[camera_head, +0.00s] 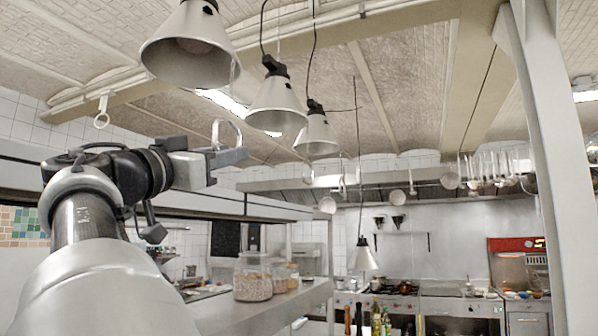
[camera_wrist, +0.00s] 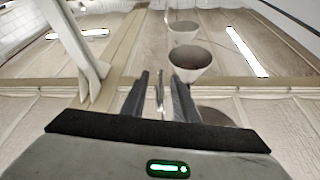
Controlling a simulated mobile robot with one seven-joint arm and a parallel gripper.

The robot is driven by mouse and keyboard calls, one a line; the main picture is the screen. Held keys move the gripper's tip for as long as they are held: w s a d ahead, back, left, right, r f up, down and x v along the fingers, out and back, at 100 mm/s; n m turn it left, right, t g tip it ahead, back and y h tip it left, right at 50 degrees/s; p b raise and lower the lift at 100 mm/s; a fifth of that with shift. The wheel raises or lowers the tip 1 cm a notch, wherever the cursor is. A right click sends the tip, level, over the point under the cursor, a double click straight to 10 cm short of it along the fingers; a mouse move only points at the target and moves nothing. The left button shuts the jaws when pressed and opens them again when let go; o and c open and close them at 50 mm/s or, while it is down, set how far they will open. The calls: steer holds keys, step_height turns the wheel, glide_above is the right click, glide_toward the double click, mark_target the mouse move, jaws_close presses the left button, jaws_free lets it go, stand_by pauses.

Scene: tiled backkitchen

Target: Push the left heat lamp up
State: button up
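Several grey cone-shaped heat lamps hang from cords. The leftmost and nearest, the left heat lamp (camera_head: 190,50), is at the top of the head view, above my gripper. A second (camera_head: 277,106) and a third lamp (camera_head: 316,136) hang behind it to the right. I cannot tell which lamps these are.
Another lamp (camera_head: 363,257) hangs much lower, toward the stove. Glass jars (camera_head: 253,280) stand on the counter (camera_head: 268,315) below my arm. A long shelf edge (camera_head: 270,208) runs behind my gripper. A pale post (camera_head: 553,150) stands at right.

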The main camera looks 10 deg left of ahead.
steer(key=b+v, duration=0.6)
steer(key=v, duration=1.1)
steer(key=shift+b, duration=0.35)
steer(key=shift+r, duration=0.1)
